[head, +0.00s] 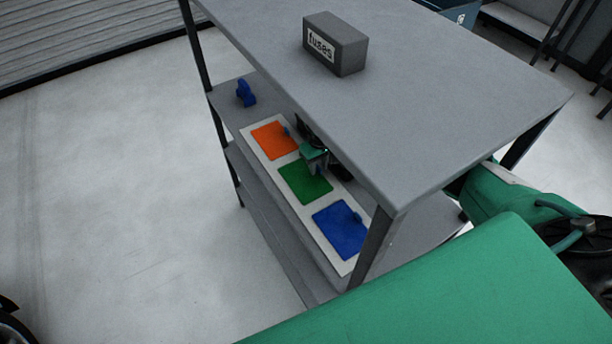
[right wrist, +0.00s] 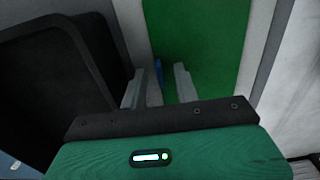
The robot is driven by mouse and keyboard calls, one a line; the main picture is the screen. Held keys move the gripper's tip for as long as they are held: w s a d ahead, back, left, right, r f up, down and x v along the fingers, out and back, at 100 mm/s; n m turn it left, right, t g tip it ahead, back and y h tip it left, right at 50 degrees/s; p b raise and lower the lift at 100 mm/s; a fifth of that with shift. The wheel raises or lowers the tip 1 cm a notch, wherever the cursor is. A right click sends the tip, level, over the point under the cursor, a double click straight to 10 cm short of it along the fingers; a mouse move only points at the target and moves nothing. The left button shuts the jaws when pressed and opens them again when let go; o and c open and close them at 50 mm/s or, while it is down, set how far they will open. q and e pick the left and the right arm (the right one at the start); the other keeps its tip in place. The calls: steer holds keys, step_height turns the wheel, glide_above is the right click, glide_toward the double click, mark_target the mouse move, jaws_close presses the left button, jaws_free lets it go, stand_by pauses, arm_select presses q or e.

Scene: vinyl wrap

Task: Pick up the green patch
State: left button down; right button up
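The green patch (head: 305,184) lies flat on a white board on the shelf, between an orange patch (head: 272,140) and a blue patch (head: 341,229). In the right wrist view the green patch (right wrist: 205,45) fills the upper middle. My right gripper (head: 318,168) is over the green patch's upper right part, under the table top. In the right wrist view its two fingers (right wrist: 160,85) stand apart. Whether the fingers touch the patch cannot be told. My left gripper is not in view.
The grey table top (head: 450,95) overhangs the shelf and carries a grey box marked "fuses" (head: 335,44). A table leg (head: 371,250) stands near the board's lower end. A small blue object (head: 245,93) sits on the shelf at the left. Black objects (right wrist: 60,70) stand beside my right gripper.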

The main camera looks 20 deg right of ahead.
steer(key=shift+c, duration=0.4)
jaws_close()
steer(key=shift+r, duration=0.1)
